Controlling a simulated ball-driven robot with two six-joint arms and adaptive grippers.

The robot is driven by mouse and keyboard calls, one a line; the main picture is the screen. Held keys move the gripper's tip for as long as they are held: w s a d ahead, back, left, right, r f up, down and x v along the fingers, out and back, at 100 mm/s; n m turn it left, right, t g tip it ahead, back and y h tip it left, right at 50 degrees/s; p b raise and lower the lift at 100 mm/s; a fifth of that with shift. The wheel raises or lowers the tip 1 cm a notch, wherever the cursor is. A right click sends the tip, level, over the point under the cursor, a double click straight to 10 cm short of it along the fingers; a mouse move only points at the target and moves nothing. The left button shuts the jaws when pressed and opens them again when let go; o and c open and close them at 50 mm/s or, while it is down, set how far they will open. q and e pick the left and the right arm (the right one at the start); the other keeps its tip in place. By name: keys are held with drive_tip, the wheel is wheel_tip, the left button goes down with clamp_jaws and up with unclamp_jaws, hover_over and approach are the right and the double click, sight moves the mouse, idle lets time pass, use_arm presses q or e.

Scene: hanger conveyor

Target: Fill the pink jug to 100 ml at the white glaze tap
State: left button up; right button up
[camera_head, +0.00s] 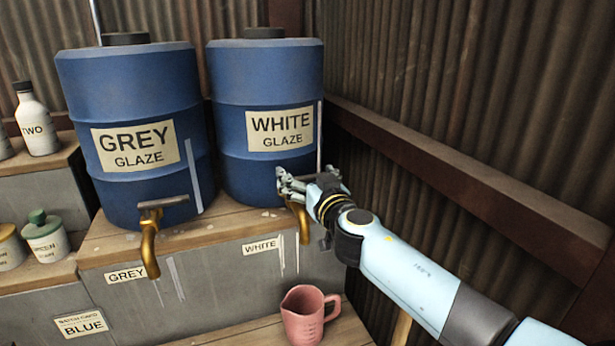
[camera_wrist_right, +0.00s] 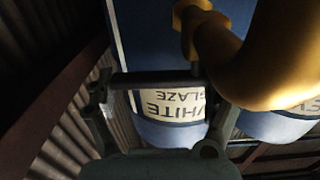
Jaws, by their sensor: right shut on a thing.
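The pink jug (camera_head: 309,318) stands upright on the wooden ledge, below the brass spout of the white glaze tap (camera_head: 304,226). No stream shows between spout and jug, and I cannot tell the level inside. The blue WHITE GLAZE barrel (camera_head: 265,85) stands behind the tap. My right gripper (camera_head: 300,183) is at the top of this tap, shut on its handle, which the fingers mostly hide. In the right wrist view the gold spout (camera_wrist_right: 275,60) is close and a dark handle bar (camera_wrist_right: 155,78) lies near the fingers. My left gripper is not in view.
The GREY GLAZE barrel (camera_head: 130,100) with its own brass tap (camera_head: 149,245) stands to the left. Bottles and small jars (camera_head: 45,236) sit on shelves at far left. A corrugated wall with a brown beam (camera_head: 470,180) bounds the right side.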

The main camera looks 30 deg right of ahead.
drive_tip(key=shift+s+a+f+m+g+h+b, duration=0.1)
drive_tip(key=shift+s+f+m+g+h+b, duration=0.3)
drive_tip(key=shift+m+h+b, duration=1.05)
drive_tip(key=shift+s+a+r+m+g+h+b, duration=0.2)
drive_tip(key=shift+g+h+b, duration=0.6)
drive_tip(key=shift+b, duration=1.3)
drive_tip(key=shift+d+m+h+b, duration=0.1)
drive_tip(key=shift+m+h+b, duration=0.15)
drive_tip(key=shift+h+b, duration=0.2)
drive_tip(key=shift+r, duration=0.1)
drive_tip(key=o, duration=1.5)
drive_tip(key=shift+c, duration=0.2)
drive_tip(key=shift+r, duration=0.1)
drive_tip(key=shift+r, duration=0.15)
wheel_tip(320, 180, up, 10)
drive_tip(key=shift+f, duration=0.2)
